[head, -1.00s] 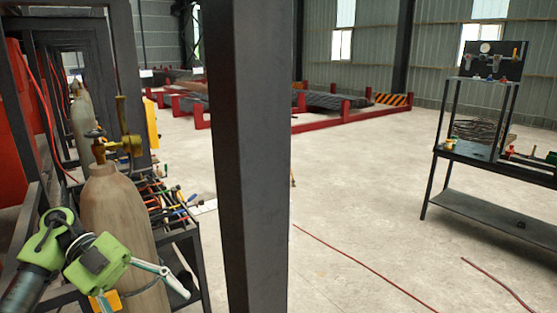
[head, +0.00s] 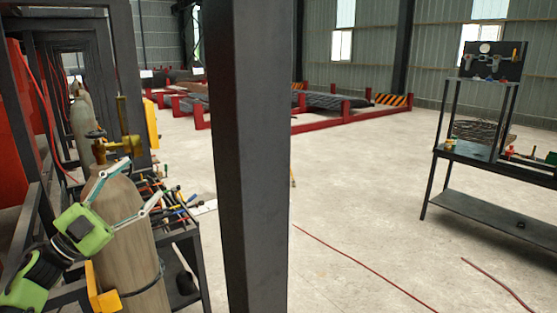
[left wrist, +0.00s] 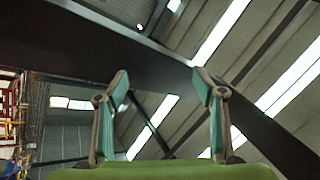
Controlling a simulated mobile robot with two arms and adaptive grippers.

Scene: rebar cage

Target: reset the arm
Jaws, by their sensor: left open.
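My left gripper (head: 141,180) is at the lower left of the head view, green with pale teal fingers. Its fingers are apart and tilt up and to the right, in front of a tan gas cylinder (head: 134,250) in the picture. I cannot tell whether they touch it. In the left wrist view the gripper (left wrist: 160,88) is open with nothing between its fingers, facing the roof and a dark beam (left wrist: 120,45). My right gripper is not in view.
A dark upright post (head: 250,160) stands in the middle of the head view. A tool rack (head: 172,195) is behind the cylinder. A black workbench (head: 490,170) stands at the right. Open floor (head: 370,210) lies between post and bench, with thin rods on it.

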